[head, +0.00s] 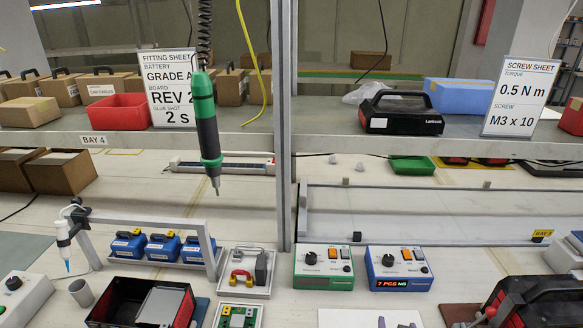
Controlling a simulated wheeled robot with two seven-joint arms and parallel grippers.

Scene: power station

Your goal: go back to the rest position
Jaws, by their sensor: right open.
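Only the tips of my right gripper (396,323) show, at the bottom edge of the head view, right of centre. They stand apart with nothing seen between them, over a white sheet (345,318). The rest of this gripper is cut off by the frame. My left gripper is not in view.
A green screwdriver (207,120) hangs at centre left beside a grey post (283,130). An open black-and-red housing (115,305) stands at lower left, a black unit (540,298) at lower right. Two control boxes, green (323,283) and blue (400,284), stand behind the sheet.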

